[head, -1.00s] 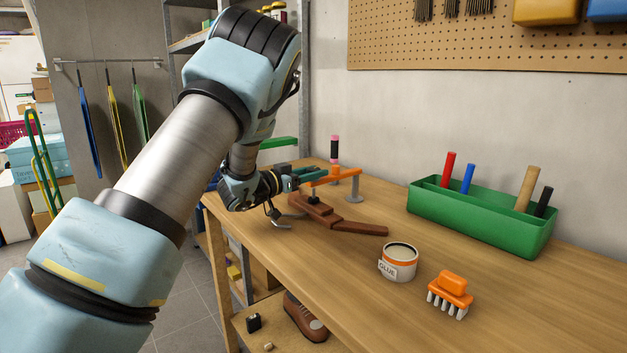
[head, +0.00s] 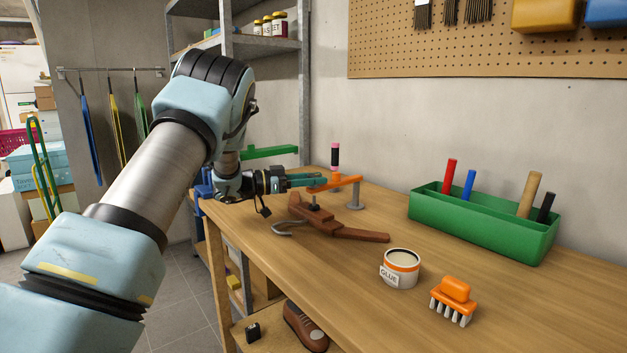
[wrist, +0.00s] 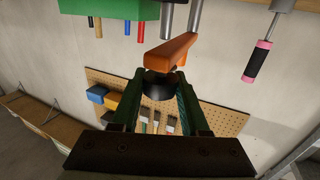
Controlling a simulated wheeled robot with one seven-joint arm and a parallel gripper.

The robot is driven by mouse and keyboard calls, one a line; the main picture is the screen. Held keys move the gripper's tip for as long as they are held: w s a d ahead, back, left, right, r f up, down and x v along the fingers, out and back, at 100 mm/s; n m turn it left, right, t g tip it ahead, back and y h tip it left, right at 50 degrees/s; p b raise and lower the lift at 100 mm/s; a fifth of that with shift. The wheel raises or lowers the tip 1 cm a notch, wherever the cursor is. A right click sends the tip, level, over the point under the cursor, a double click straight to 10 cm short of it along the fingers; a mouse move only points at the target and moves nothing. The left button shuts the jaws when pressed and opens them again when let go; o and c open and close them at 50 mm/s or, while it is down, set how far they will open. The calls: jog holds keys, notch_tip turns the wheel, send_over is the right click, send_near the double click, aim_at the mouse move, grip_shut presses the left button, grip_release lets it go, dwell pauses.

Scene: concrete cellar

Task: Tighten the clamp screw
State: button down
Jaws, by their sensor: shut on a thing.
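The clamp (head: 338,182) stands near the left edge of the bench, with an orange bar and a grey post on a round foot. Its orange bar and grey rods also show in the wrist view (wrist: 172,52). A black screw knob (wrist: 160,84) sits at the end of the bar between my fingers. My gripper (head: 308,181) is shut on this knob, coming from the left; the fingers show from behind in the wrist view (wrist: 160,98). A black pressing pad (head: 314,207) is below the bar, over brown wooden pieces (head: 330,226) with a grey hook. Whether the pad touches the wood cannot be told.
A pink-and-black handle (head: 335,155) stands upright behind the clamp. A glue tin (head: 401,268), an orange brush (head: 454,298) and a green tool box (head: 480,228) stand to the right. Metal shelving (head: 305,90) rises behind my arm.

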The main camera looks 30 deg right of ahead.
jog(key=shift+c, duration=2)
grip_release()
jog(key=w+a+b, duration=0.2)
jog(key=a, duration=0.8)
jog(key=shift+a+b, duration=0.25)
jog(key=shift+b, duration=0.15)
